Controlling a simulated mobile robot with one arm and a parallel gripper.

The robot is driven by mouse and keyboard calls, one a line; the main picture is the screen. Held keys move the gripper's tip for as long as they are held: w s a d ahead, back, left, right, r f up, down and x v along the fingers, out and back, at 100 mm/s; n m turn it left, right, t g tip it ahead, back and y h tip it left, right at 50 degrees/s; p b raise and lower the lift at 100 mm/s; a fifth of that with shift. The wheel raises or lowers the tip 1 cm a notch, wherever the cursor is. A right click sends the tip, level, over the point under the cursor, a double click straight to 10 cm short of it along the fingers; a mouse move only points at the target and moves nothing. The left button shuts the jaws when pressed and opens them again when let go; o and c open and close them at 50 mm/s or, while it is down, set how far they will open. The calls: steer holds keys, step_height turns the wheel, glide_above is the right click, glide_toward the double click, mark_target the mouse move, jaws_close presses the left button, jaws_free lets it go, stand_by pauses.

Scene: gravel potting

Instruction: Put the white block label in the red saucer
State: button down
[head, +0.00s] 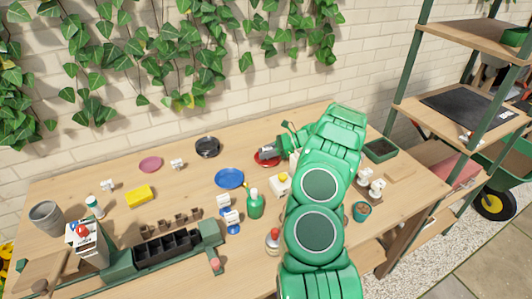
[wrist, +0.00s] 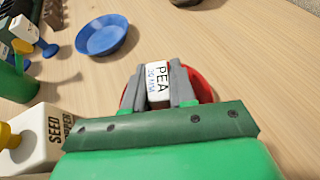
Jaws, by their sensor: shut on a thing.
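The white block label (wrist: 158,86), with "PEA" printed on it, stands between the two fingers of my gripper (wrist: 159,80) in the wrist view. My gripper is shut on it. The red saucer (wrist: 201,86) shows on both sides of the fingers, behind and below them; its middle is hidden. In the head view my gripper (head: 268,152) is over the red saucer (head: 260,161), whose rim shows in part. I cannot tell whether the label touches the saucer.
A blue saucer (head: 229,178) lies to the left, a black one (head: 207,146) farther back, and a pink one (head: 150,164) at far left. Bare table lies behind the red saucer.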

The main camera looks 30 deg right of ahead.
steer(key=c, duration=0.9)
jaws_free()
steer(key=shift+f, duration=0.1)
steer(key=shift+c, duration=0.2)
